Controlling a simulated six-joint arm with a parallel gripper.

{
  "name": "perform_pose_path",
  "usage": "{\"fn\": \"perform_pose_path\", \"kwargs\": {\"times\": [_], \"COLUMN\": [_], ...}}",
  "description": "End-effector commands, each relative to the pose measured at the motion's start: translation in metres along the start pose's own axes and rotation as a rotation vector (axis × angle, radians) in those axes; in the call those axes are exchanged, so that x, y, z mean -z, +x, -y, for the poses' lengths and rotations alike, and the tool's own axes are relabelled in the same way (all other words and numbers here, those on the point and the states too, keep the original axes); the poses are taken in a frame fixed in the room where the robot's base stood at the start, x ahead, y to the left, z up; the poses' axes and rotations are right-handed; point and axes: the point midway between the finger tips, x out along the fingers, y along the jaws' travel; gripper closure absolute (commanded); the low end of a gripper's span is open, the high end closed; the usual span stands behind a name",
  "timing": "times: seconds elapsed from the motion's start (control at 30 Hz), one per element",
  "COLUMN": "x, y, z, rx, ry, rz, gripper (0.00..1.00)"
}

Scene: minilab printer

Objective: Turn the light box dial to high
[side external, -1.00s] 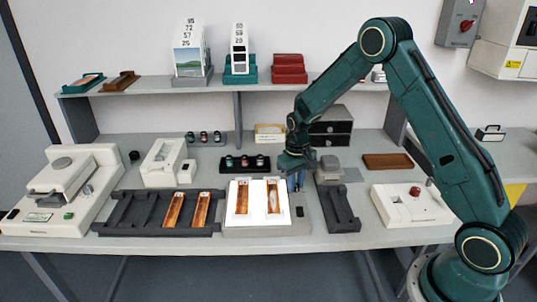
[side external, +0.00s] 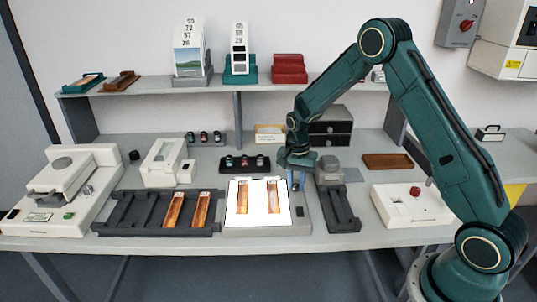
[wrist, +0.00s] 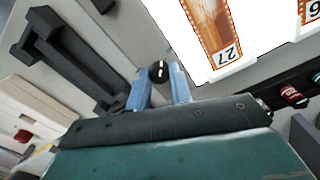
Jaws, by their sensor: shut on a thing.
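The light box (side external: 268,232) stands at the front middle of the bench, its panel glowing white with two orange film strips on it. Its dial (wrist: 158,70) is a small black knob with a white mark, seen in the wrist view beside the lit panel. My gripper (wrist: 160,84) points down over the box's right strip, its blue fingers on either side of the dial, shut on it. In the side view my gripper (side external: 296,182) hides the dial. The dial's setting labels cannot be read.
A dark rack (side external: 115,213) with film strips lies left of the light box. A dark tray (side external: 343,215) lies close on the right. A bottle holder (side external: 245,170) stands behind. A white device (side external: 385,203) with a red knob is further right.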

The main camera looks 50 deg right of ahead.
Motion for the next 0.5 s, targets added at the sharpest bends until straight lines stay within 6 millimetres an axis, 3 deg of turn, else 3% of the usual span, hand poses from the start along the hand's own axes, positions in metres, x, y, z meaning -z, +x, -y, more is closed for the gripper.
{"fn": "perform_pose_path", "kwargs": {"times": [0.2, 0.5], "x": [0.0015, 0.0017], "y": [-0.0012, -0.0013], "z": [0.0009, 0.0007], "rx": [0.004, 0.004], "ry": [0.17, 0.294], "rz": [0.0, 0.002], "gripper": [1.0, 1.0]}}
